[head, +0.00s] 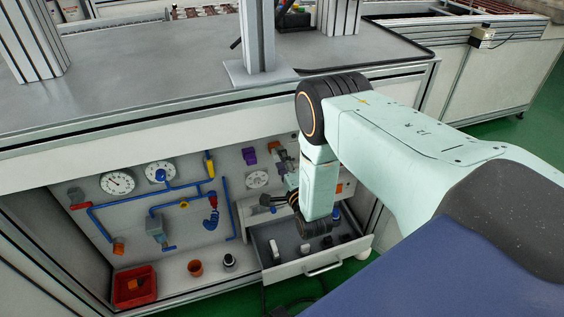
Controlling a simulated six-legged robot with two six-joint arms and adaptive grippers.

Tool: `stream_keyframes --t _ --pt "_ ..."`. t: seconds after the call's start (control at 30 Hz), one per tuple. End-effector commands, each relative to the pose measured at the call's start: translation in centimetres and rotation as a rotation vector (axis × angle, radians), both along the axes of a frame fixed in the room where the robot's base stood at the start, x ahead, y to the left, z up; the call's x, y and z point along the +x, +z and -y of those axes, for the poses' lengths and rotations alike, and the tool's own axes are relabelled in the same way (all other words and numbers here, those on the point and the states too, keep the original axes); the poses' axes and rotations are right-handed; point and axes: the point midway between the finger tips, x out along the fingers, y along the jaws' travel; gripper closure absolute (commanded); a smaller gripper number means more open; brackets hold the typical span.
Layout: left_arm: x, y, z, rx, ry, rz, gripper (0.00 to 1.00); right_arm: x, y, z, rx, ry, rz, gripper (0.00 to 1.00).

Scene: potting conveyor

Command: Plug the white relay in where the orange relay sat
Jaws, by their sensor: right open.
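My right arm reaches down from the right, and its open right gripper (275,203) is in front of the cabinet's back panel, above the open drawer (290,271). The fingers are small and dark, and I see nothing held between them. A small white block (274,247), perhaps the white relay, stands in the drawer below the gripper, apart from it. A red tray (120,300) at the lower left holds an orange piece (140,281), perhaps the orange relay. The relay socket cannot be made out; my gripper and forearm hide part of the panel. My left gripper is not in view.
Pipes, valves and two gauges (118,182) fill the panel's left side. Purple pieces (249,156) and a dial (257,180) are near the gripper. An orange cup (195,268) and a dark jar (229,261) stand on the cabinet floor. The worktop (150,75) overhangs.

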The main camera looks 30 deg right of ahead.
Motion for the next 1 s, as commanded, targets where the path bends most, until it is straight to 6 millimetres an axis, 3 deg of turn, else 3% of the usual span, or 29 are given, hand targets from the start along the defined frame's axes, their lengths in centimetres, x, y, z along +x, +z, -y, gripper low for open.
stream_keyframes --t 0.27,0.7,1.0 --pt "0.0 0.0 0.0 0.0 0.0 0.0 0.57 -0.7 -0.1 -0.2 0.001 0.0 -0.004 0.54" --pt "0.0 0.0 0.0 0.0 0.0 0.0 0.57 -8.8 -0.1 -2.1 0.001 0.0 -0.004 0.54" --pt "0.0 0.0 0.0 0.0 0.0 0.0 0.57 -11.6 0.0 -2.8 0.0 0.0 0.0 0.54"
